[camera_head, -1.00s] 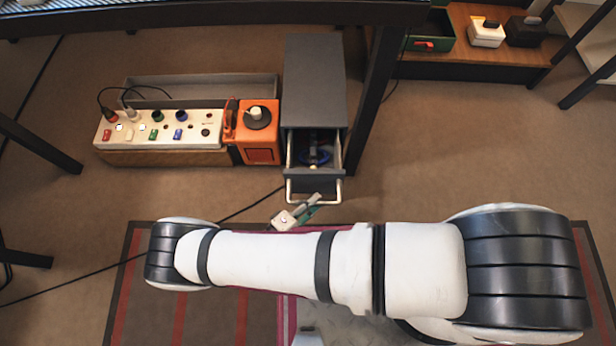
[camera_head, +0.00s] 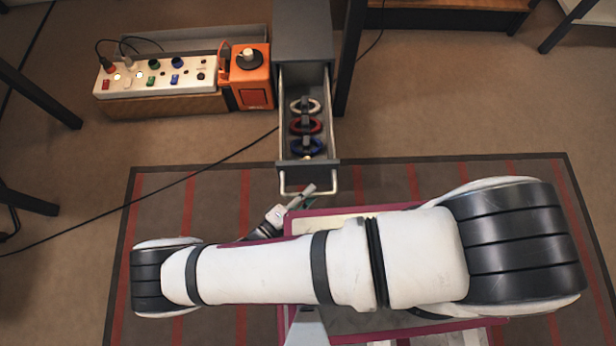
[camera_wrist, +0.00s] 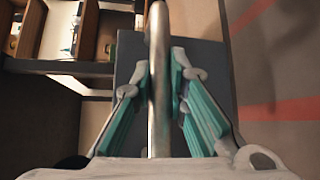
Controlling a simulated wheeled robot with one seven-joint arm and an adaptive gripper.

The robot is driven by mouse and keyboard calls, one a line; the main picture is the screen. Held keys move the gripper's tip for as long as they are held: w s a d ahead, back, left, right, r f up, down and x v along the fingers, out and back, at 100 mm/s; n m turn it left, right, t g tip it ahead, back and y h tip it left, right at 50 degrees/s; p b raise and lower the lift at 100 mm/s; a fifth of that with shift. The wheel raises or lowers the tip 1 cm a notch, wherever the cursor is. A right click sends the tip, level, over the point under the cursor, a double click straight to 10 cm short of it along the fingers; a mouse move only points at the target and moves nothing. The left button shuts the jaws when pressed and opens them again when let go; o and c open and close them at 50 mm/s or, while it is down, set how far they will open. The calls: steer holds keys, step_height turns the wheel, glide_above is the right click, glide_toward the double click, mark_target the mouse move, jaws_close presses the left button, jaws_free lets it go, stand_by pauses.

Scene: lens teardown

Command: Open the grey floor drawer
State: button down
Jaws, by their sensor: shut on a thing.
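The grey floor drawer (camera_head: 308,164) stands pulled well out of its dark grey cabinet (camera_head: 303,35) in the head view. Inside it lie a white ring (camera_head: 305,106), a red ring (camera_head: 306,126) and a blue ring (camera_head: 308,147), in a row. Its pale bar handle (camera_head: 334,181) sticks out at the front. My gripper (camera_head: 312,190) is at the handle's near bar, partly hidden behind my arm. In the wrist view the handle's metal bar (camera_wrist: 158,90) runs between the teal-padded fingers of my gripper (camera_wrist: 160,75), which is shut on it.
An orange box (camera_head: 250,78) with a black knob stands left of the cabinet, beside a white switch panel (camera_head: 150,77). A black table leg (camera_head: 350,60) is close on the cabinet's right. A striped rug (camera_head: 150,200) lies under my base. Open floor (camera_head: 450,100) is at the right.

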steer(key=shift+s+a, duration=0.1)
steer(key=shift+s, duration=0.2)
steer(key=c, duration=1.6)
jaws_free()
steer(key=shift+o, duration=0.2)
